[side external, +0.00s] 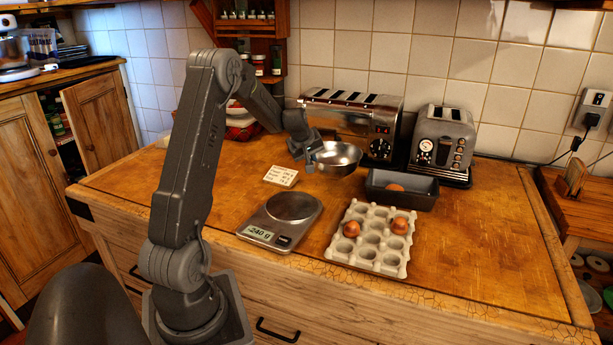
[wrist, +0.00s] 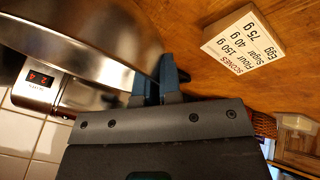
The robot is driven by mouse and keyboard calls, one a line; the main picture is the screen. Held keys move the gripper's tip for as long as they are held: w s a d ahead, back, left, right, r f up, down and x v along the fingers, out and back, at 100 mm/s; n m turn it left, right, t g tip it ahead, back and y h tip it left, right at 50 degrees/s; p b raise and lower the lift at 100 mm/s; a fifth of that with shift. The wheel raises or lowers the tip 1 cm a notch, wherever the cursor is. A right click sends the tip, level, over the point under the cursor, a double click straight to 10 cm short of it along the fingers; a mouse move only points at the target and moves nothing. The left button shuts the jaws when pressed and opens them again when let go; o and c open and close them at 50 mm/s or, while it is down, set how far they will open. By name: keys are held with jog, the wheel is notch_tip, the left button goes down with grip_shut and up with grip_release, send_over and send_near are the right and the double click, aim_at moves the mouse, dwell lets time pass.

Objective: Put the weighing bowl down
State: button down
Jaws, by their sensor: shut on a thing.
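The weighing bowl (side external: 337,158) is a shiny steel bowl, held in the air upright in front of the large toaster. In the wrist view the bowl (wrist: 85,45) fills the upper left. My gripper (side external: 314,151) is shut on the bowl's left rim; its blue fingertips (wrist: 160,88) pinch the rim in the wrist view. The kitchen scale (side external: 275,222) stands on the wooden worktop, lower left of the bowl. Its round plate (side external: 293,206) is bare and its display reads -240 g.
A recipe card (side external: 281,177) stands left of the bowl. An egg tray (side external: 371,238) with two eggs and a dark tin (side external: 400,190) holding an egg are to the right. The large toaster (side external: 350,121) and small toaster (side external: 442,142) stand behind. The worktop's left part is clear.

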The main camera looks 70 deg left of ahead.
jog(key=shift+f, duration=2)
jog(key=shift+f, duration=0.1)
jog(key=c, duration=1.3)
grip_release()
jog(key=shift+f, duration=0.1)
